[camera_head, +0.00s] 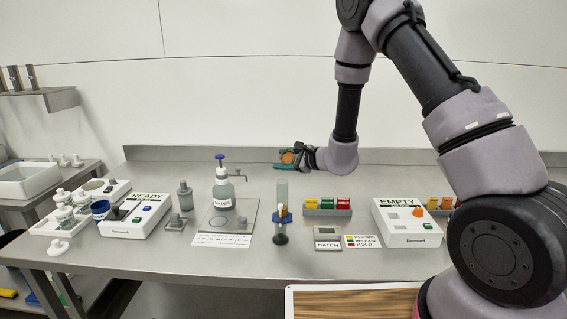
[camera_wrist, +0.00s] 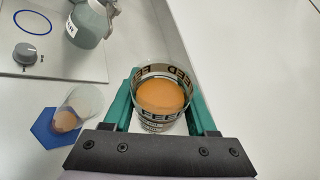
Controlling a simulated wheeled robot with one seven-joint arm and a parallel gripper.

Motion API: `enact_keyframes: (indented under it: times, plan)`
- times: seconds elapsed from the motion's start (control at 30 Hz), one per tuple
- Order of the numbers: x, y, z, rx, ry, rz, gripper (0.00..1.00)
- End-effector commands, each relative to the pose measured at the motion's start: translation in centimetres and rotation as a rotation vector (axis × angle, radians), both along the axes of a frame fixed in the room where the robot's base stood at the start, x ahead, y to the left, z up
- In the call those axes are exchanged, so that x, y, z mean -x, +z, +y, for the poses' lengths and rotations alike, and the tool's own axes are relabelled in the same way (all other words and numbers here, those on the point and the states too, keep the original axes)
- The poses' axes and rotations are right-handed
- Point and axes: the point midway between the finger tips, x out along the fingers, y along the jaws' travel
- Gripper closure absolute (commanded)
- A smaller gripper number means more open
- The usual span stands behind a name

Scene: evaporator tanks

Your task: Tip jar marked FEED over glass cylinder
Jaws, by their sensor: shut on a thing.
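My gripper (camera_wrist: 160,100) is shut on the FEED jar (camera_wrist: 162,70), its green fingers on either side of it. The jar is clear with FEED lettering around its rim and holds orange liquid. In the head view my gripper (camera_head: 284,158) holds the orange-filled jar above the bench, above the top of the glass cylinder (camera_head: 282,192). The cylinder stands on the bench with a blue part low on it. In the wrist view the cylinder (camera_wrist: 88,100) is left of the jar, on a blue hexagonal base, with an orange-brown patch at its bottom. No stream of liquid shows.
A WATER bottle (camera_head: 222,188) with a blue top stands on a plate left of the cylinder. A READY box (camera_head: 140,216) is further left, an EMPTY box (camera_head: 407,222) to the right. A rack of coloured blocks (camera_head: 327,206) is right of the cylinder. A small dark item (camera_head: 280,239) is in front.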

Motion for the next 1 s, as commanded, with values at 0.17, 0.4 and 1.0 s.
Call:
enact_keyframes:
  times: [0.17,0.4,1.0]
  plan:
    - [-0.05,0.19,-0.02,0.013,-0.001,-0.028,1.00]
    - [-0.06,0.19,-0.02,0.014,-0.001,-0.029,1.00]
    - [-0.07,0.35,-0.01,0.032,0.000,-0.065,1.00]
